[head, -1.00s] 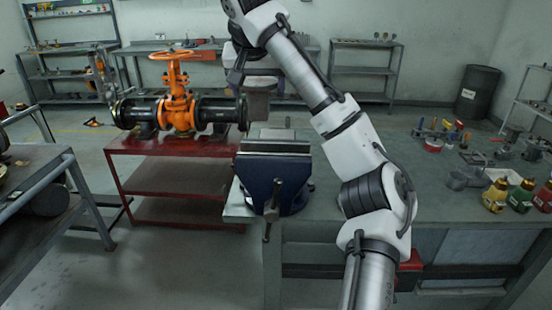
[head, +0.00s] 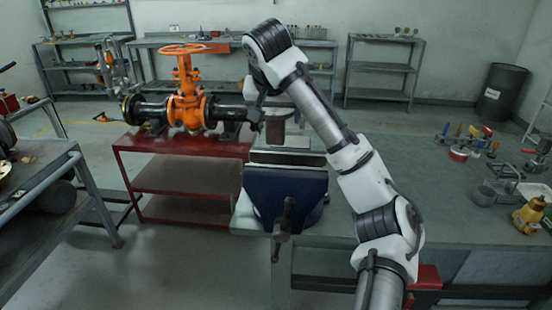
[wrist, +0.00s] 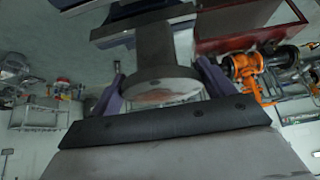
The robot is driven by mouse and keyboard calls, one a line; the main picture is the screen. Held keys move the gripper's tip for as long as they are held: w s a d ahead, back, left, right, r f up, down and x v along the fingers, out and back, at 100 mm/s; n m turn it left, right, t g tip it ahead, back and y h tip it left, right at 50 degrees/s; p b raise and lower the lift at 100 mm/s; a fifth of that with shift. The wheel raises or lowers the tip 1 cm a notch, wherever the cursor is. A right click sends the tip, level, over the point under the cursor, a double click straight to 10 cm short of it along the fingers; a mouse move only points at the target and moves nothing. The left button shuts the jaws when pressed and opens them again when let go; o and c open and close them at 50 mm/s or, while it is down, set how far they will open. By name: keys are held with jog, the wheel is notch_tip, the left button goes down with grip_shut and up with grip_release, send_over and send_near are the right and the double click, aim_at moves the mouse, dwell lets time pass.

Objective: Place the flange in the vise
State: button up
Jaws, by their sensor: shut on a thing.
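The blue vise (head: 285,195) is mounted at the left front corner of the workbench. Its grey jaws face up, and part of it shows at the top of the wrist view (wrist: 135,9). My gripper (head: 268,106) is just above and behind the jaws, partly hidden by my arm. It is shut on the flange (head: 274,130), a grey-brown piece that hangs at the back of the jaws. In the wrist view the flange (wrist: 153,45) has a round disc between my purple fingers and a block-like part pointing towards the vise. I cannot tell whether it touches the jaws.
An orange gate valve (head: 186,100) with black pipes stands on a red table (head: 185,147) left of the vise, its pipe end close to my gripper. The bench middle is clear.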

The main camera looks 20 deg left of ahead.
notch_tip(320, 180, down, 12)
jog(key=shift+p, duration=0.75)
